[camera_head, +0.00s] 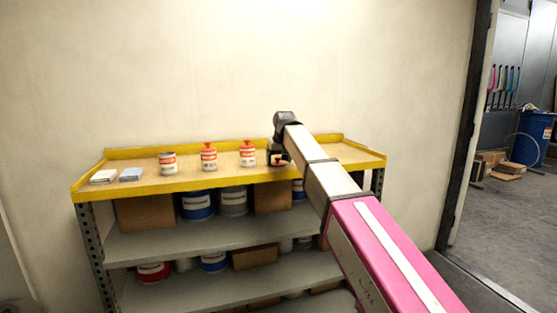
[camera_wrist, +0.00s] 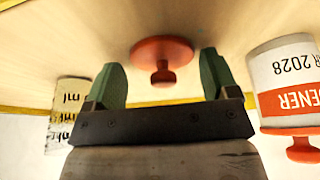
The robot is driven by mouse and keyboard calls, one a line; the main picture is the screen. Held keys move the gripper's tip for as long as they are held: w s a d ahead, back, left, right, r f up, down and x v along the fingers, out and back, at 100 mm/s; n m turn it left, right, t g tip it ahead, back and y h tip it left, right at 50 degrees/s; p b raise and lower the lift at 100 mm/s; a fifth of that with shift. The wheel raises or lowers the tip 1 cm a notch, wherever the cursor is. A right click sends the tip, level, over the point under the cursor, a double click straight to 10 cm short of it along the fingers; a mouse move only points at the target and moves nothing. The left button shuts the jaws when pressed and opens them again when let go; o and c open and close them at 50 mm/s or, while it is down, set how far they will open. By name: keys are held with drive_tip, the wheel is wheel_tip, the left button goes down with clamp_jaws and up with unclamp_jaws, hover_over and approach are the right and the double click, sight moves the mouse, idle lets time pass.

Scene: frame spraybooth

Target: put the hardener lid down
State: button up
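The red hardener lid (camera_wrist: 160,48) lies flat on the wooden top of the yellow-edged shelf (camera_head: 205,178), its knob pointing up; the wrist view is upside down. It shows as a small red spot in the head view (camera_head: 281,161). My gripper (camera_wrist: 159,62) is open, with one green finger on each side of the lid's knob and gaps visible between. In the head view my gripper (camera_head: 277,155) is low over the shelf top, partly hidden by my arm. A hardener can (camera_wrist: 288,85) with a red lid on stands beside it.
Two orange-lidded cans (camera_head: 208,157) and (camera_head: 247,155) and one without an orange lid (camera_head: 167,163) stand left of my gripper. A marked measuring cup (camera_wrist: 68,112) is on the gripper's other side.

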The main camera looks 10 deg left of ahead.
drive_tip(key=shift+s+a, duration=0.1)
drive_tip(key=shift+a, duration=0.05)
drive_tip(key=shift+r, duration=0.2)
drive_tip(key=v, duration=1.1)
drive_tip(key=shift+r, duration=0.4)
drive_tip(key=shift+s, duration=0.15)
